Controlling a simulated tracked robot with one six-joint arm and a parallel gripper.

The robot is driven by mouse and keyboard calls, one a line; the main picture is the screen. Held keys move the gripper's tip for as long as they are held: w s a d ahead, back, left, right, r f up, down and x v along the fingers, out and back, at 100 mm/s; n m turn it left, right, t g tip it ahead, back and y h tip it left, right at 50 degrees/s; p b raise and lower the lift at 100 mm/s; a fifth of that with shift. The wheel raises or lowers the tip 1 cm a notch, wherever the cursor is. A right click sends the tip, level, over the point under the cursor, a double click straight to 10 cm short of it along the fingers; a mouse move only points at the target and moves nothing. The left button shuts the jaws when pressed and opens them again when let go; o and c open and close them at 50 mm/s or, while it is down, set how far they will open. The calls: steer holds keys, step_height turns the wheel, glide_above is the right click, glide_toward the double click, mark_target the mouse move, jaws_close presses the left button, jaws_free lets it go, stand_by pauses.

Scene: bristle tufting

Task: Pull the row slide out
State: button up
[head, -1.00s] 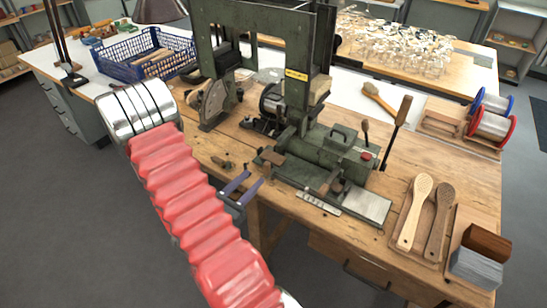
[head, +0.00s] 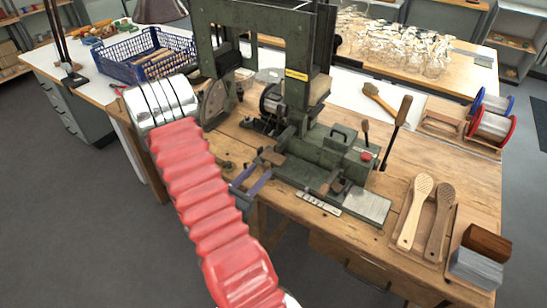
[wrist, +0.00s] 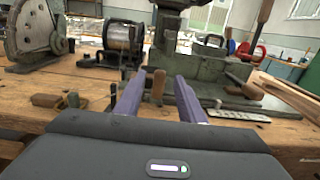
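The green tufting machine (head: 315,150) stands on the wooden bench, with a low bed at its front. A wooden handle (head: 272,157) sticks out at the left end of this bed; I cannot tell for certain that it belongs to the row slide. My gripper (head: 252,179) is at the bench's front edge, just short of this handle. In the wrist view, my gripper (wrist: 160,92) has its two purple fingers apart, and the wooden handle (wrist: 158,84) shows upright in the gap, beyond or between the tips. Contact is not visible.
A metal scale strip (head: 319,203) lies before the bed. Brush blanks (head: 414,212) and a grey box (head: 477,268) stand at right. A blue crate (head: 146,55) is at back left.

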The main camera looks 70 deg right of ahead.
mark_target(269, 162)
steer(key=d, duration=0.3)
steer(key=s+d, duration=0.1)
steer(key=d, duration=0.5)
steer(key=shift+s+d, duration=0.25)
steer(key=shift+d, duration=0.05)
jaws_close()
stand_by(0.4)
